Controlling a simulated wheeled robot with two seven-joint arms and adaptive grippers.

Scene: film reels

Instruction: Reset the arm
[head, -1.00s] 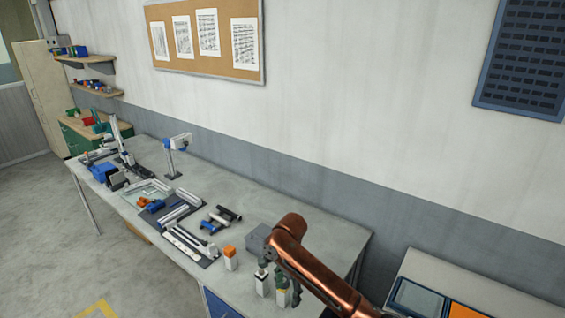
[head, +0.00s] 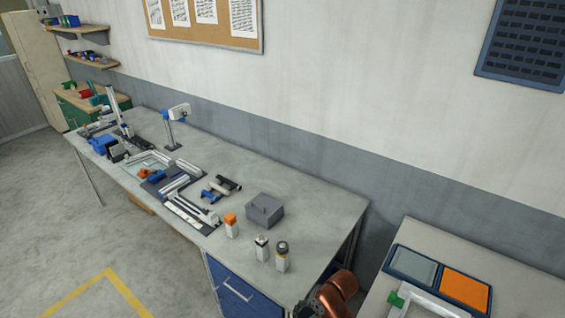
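A copper-coloured part of my arm (head: 338,288) shows at the bottom edge, beside the right end of the long grey table (head: 318,207). Its gripper is not visible, and no other gripper shows in the head view. The near right part of the table holds a white bottle with an orange cap (head: 231,226), a white bottle with a dark cap (head: 262,248) and another with a dark top and a yellowish band (head: 282,258). All three stand upright. A grey box (head: 265,209) sits behind them.
A second table (head: 520,290) at the right carries a grey-and-orange tray (head: 440,276) and a white frame with a green piece (head: 396,299). Film equipment (head: 165,180) covers the long table's middle and left. A blue drawer unit (head: 232,290) is underneath.

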